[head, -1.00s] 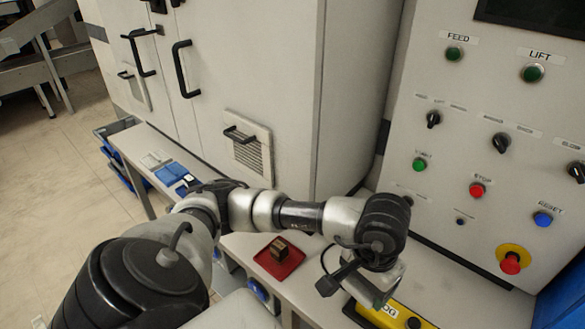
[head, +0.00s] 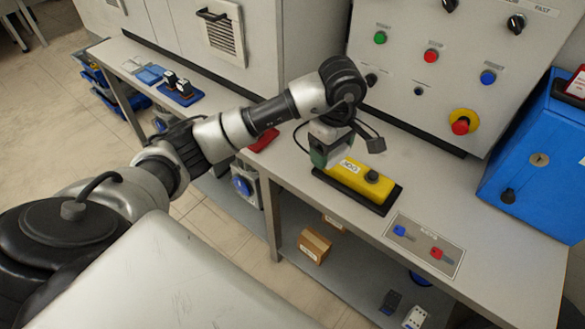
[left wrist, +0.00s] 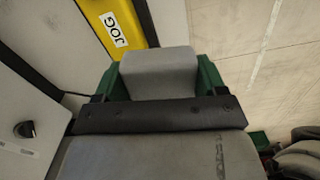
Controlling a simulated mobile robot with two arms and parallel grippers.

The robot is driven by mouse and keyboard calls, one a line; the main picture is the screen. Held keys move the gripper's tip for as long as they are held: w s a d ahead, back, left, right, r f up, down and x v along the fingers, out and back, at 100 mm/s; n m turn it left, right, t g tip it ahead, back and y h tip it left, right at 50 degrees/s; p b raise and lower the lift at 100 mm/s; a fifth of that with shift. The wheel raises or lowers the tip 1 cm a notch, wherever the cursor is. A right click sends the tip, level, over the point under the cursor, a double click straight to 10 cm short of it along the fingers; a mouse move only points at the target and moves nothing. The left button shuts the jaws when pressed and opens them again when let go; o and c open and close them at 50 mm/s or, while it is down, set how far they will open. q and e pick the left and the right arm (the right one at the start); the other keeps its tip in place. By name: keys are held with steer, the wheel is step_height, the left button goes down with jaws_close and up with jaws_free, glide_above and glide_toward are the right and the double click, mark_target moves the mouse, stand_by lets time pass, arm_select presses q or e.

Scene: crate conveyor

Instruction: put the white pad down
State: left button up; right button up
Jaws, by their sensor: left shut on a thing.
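In the left wrist view, a pale grey-white block, the white pad (left wrist: 160,72), sits between the two green fingers of my left gripper (left wrist: 160,62). The gripper is shut on it. In the head view, my left gripper (head: 326,150) is near the left end of a yellow JOG box (head: 362,181); the pad is hard to make out there. I cannot tell whether the pad touches the bench. My right gripper is in neither view.
The JOG box lies on a black base (head: 385,205) on the grey bench (head: 480,215). A red tray (head: 263,140) is partly hidden behind my arm.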

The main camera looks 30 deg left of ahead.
arm_select(q)
steer(key=shift+w+f+n, duration=0.1)
steer(key=shift+w+n, duration=0.3)
steer(key=shift+n, duration=0.2)
steer(key=shift+w+a+f+n, duration=0.1)
steer(key=shift+n, duration=0.2)
steer(key=a+f, duration=0.2)
steer(key=a, duration=0.1)
steer(key=a+f, duration=0.1)
steer(key=a, duration=0.1)
steer(key=shift+w, duration=0.3)
glide_above(292, 162)
steer(key=f, duration=0.3)
steer(key=shift+d+f, duration=0.25)
steer(key=shift+a+f, duration=0.15)
steer(key=shift+a, duration=0.05)
steer(key=shift+f, duration=0.2)
step_height(292, 162, down, 4)
steer(key=shift+r, duration=0.2)
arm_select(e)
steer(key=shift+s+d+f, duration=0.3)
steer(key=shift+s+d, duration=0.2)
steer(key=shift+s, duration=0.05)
arm_select(q)
steer(key=shift+f, duration=0.1)
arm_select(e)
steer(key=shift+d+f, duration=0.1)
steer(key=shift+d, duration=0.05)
